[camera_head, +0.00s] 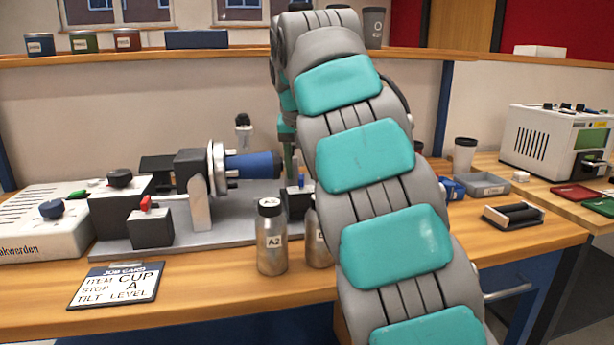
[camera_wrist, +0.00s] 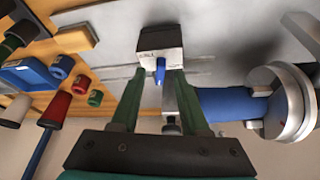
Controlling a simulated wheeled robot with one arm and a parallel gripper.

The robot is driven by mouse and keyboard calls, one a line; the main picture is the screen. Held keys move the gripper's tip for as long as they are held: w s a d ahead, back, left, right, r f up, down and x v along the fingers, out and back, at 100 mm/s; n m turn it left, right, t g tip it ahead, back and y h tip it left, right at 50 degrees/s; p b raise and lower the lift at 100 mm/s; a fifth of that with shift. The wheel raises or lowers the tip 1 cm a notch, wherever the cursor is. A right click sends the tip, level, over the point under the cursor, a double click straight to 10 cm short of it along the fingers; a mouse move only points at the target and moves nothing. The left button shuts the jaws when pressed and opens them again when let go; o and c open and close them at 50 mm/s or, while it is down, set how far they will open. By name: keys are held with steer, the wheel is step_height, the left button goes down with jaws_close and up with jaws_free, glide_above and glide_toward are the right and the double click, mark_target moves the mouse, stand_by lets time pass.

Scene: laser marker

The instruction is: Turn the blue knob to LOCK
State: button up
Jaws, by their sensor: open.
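The blue knob (camera_wrist: 160,71) is a small upright lever on a dark block (camera_wrist: 158,38) with a pale label strip, too small to read. In the wrist view it lies between the green fingers of my gripper (camera_wrist: 157,82), which are open and spread to either side of it. I cannot tell whether a finger touches it. In the head view the knob (camera_head: 301,180) shows small at the right end of the grey base plate (camera_head: 250,210). My gripper there is mostly hidden behind my own arm.
A blue cylinder (camera_head: 252,166) in a round chuck (camera_head: 217,168) stands just left of the block. Steel bottles (camera_head: 271,240) stand in front of it. A white control box (camera_head: 40,235) with another blue knob (camera_head: 51,208) is at the far left. A job card (camera_head: 117,285) lies in front.

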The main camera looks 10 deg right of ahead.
steer(key=shift+w+f, duration=0.2)
steer(key=shift+f, duration=0.2)
jaws_close()
stand_by(0.4)
